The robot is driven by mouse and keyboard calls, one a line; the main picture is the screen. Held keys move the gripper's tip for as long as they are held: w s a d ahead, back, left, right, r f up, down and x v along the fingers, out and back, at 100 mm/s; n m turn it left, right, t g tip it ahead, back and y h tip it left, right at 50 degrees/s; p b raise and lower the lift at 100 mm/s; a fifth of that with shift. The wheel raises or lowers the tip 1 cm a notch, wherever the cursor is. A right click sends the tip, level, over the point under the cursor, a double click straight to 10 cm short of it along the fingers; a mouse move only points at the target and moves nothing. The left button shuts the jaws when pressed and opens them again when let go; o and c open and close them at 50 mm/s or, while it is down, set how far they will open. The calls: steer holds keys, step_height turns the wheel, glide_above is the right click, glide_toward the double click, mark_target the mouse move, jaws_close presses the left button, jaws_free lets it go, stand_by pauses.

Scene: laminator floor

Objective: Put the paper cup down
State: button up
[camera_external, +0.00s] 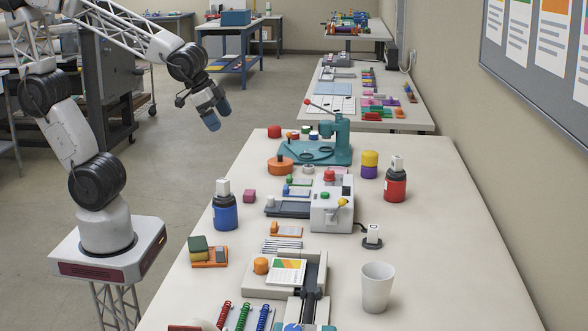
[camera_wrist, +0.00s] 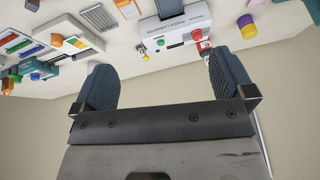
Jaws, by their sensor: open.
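The white paper cup (camera_external: 377,287) stands upright on the near right part of the long pale table, apart from other objects. My gripper (camera_external: 217,114) is up in the air left of the table's far part, well away from the cup. Its two blue fingers are spread with nothing between them. In the wrist view my gripper (camera_wrist: 160,62) also shows wide apart and empty. I cannot make out the cup for certain in the wrist view.
Left of the cup is a grey device with a printed sheet (camera_external: 286,270). A white machine (camera_external: 332,204), a blue bottle (camera_external: 225,212), a red bottle (camera_external: 396,185) and a teal press (camera_external: 340,148) stand farther back. The table (camera_external: 455,255) is bare right of the cup.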

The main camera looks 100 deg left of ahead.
steer(key=s+f+g+h, duration=0.1)
steer(key=s+g, duration=0.1)
steer(key=s, duration=1.1)
steer(key=shift+s+a+n+g, duration=0.15)
steer(key=shift+n+g, duration=0.15)
steer(key=shift+g, duration=0.1)
